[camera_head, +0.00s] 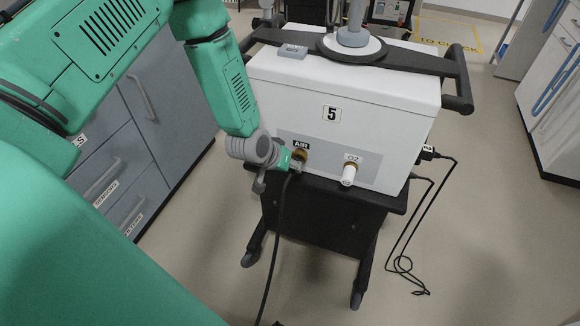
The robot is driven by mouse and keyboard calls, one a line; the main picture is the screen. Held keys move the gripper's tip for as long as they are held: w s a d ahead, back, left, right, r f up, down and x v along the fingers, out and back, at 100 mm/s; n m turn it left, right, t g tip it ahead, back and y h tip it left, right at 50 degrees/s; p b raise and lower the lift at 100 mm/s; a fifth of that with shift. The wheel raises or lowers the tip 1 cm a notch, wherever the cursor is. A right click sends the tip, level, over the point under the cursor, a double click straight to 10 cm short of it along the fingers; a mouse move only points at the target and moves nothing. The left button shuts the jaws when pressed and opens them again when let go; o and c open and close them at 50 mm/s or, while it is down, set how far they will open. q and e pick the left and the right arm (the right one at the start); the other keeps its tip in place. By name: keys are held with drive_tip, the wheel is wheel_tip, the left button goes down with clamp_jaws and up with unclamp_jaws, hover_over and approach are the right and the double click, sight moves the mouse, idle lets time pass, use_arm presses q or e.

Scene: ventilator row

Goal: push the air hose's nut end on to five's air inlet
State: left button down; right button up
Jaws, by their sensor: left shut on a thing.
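The white ventilator marked 5 (380,118) stands on a black wheeled cart. Its air inlet (302,155), brass coloured, is under the AIR label on the grey panel. My left gripper (292,164) is shut at this inlet, on the air hose's nut end, which it mostly hides. The black air hose (275,240) hangs from the gripper down to the floor. The nut end is right at the inlet; I cannot tell whether it is seated on it or just in front. My right gripper is out of view.
The O2 inlet (349,170) with a white end is to the right of the air inlet. Black cables (403,240) hang at the ventilator's right side. Grey drawer cabinets (125,150) stand at the left.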

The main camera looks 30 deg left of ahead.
use_arm(q)
drive_tip(key=shift+w+r, duration=0.25)
drive_tip(key=shift+w, duration=0.1)
drive_tip(key=c, duration=1.3)
unclamp_jaws()
drive_tip(key=shift+d, duration=0.1)
drive_tip(key=shift+o, duration=0.8)
drive_tip(key=shift+f, duration=0.15)
drive_tip(key=shift+s, duration=0.1)
drive_tip(key=v, duration=1.2)
drive_tip(key=s+d+f+m+g, duration=0.1)
drive_tip(key=s+f, duration=0.3)
drive_tip(key=s, duration=0.4)
drive_tip(key=s+d+f+m+g+y, duration=0.1)
drive_tip(key=s+d+f+g, duration=0.1)
drive_tip(key=s, duration=0.6)
drive_tip(key=s+d+f+m+g, duration=0.1)
drive_tip(key=s+d+f+g, duration=0.1)
drive_tip(key=s+f, duration=0.5)
drive_tip(key=shift+s+m+g, duration=0.4)
drive_tip(key=shift+g, duration=0.2)
